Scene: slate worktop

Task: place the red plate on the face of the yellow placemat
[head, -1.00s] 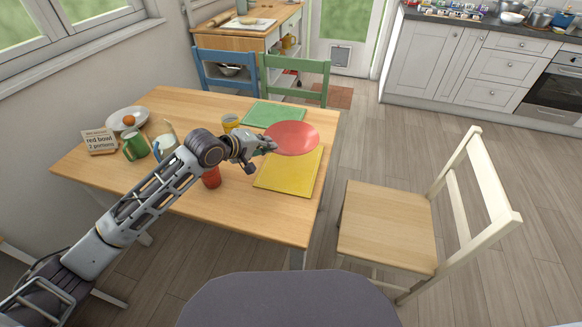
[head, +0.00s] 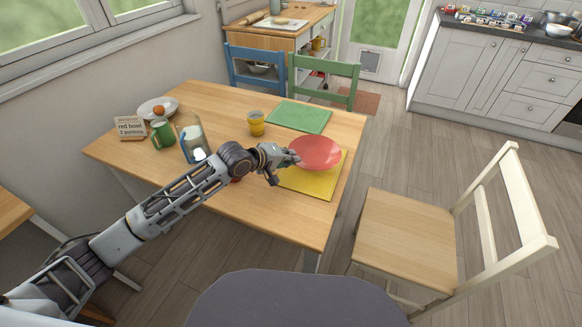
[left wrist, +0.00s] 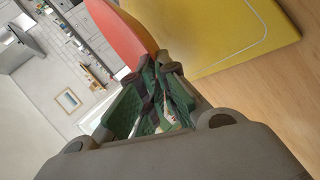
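The red plate (head: 317,151) is held by its left edge in my left gripper (head: 291,158). In the head view it covers the far part of the yellow placemat (head: 312,184), whose near part shows bare. The plate looks slightly tilted; I cannot tell whether it touches the mat. In the left wrist view the plate (left wrist: 125,32) runs down to the closed fingers (left wrist: 160,95), with the yellow placemat (left wrist: 235,35) beside it. My right gripper is in neither view.
A green placemat (head: 299,116) lies beyond the plate. A yellow cup (head: 256,124), glass pitcher (head: 191,140), green mug (head: 162,133), plate with an orange fruit (head: 158,108) and sign (head: 130,127) stand left. A red item is mostly hidden behind my arm. A wooden chair (head: 410,235) stands right.

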